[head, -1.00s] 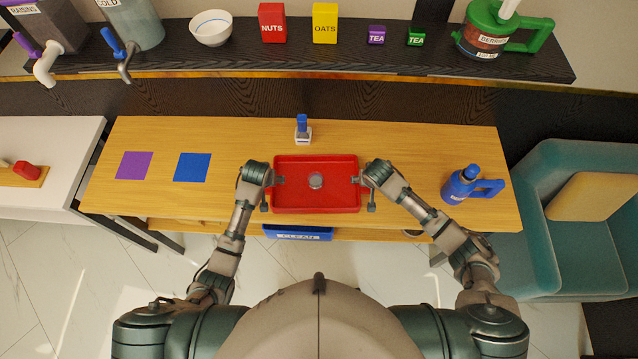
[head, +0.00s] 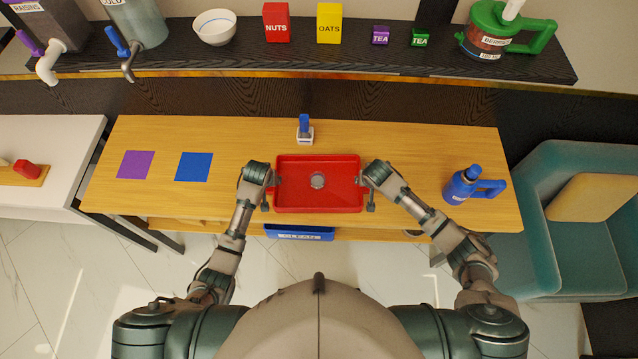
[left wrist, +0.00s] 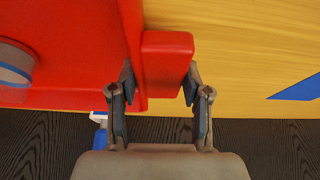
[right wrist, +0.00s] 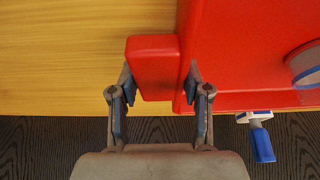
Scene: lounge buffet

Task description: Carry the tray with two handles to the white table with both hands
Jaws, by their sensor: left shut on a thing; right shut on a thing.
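The red tray (head: 300,203) is in front of me at the middle of the wooden table, with a small round cup-like thing (head: 317,180) in it. My left gripper (head: 272,181) is shut on the tray's left handle, a red block that shows in the left wrist view (left wrist: 167,62). My right gripper (head: 365,181) is shut on the right handle, which shows in the right wrist view (right wrist: 153,65). The tray looks level; I cannot tell whether it touches the wooden table. The white table (head: 50,140) stands at the far left.
The wooden table (head: 400,140) also bears a blue jug (head: 465,187) at right, a small blue-and-white thing (head: 305,130) behind the tray, and purple (head: 135,165) and blue (head: 193,167) squares at left. A blue bin (head: 300,233) is below the front edge. A teal armchair (head: 540,240) stands right.

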